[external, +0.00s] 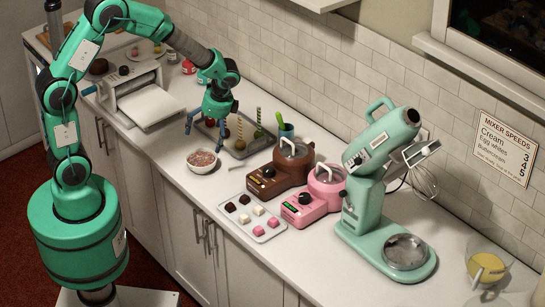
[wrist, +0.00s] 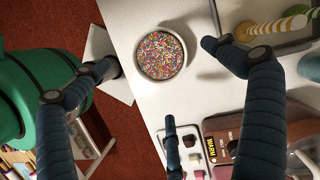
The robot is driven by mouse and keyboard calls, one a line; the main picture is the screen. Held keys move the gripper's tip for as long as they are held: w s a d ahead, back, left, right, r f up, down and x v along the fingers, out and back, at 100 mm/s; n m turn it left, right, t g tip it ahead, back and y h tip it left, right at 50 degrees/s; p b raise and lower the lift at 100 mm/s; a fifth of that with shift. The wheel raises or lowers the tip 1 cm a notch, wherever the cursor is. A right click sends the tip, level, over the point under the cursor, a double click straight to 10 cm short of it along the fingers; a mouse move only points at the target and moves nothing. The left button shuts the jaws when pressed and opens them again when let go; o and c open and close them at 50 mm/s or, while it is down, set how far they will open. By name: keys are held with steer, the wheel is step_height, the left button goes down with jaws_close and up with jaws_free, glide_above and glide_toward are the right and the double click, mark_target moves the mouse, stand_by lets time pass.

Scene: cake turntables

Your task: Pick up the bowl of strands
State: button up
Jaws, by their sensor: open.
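The bowl of strands (external: 202,161) is a small white bowl full of multicoloured strands, upright on the white counter near its front edge. In the wrist view the bowl (wrist: 161,54) shows from above, whole and uncovered. My gripper (external: 206,130) is above and slightly behind the bowl, with its dark blue fingers spread and empty. In the wrist view the fingers of my gripper (wrist: 160,60) appear on either side of the bowl, with another below it, apart from it.
A grey tray (external: 260,150) with decorated sticks is just behind the bowl. A brown melting pot (external: 270,179) and a pink one (external: 312,202) stand to the right, with a sweets tray (external: 238,227) in front. A mint mixer (external: 375,180) is farther right.

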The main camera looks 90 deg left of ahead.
glide_toward(202, 162)
steer(key=shift+a+b+x, duration=0.2)
steer(key=shift+b+x, duration=0.2)
steer(key=shift+x, duration=0.7)
steer(key=shift+w, duration=0.15)
steer(key=shift+f, duration=0.1)
steer(key=shift+b+x, duration=0.6)
steer(key=shift+x, duration=1.95)
steer(key=shift+d, duration=0.15)
steer(key=shift+c, duration=0.5)
steer(key=c, duration=1.2)
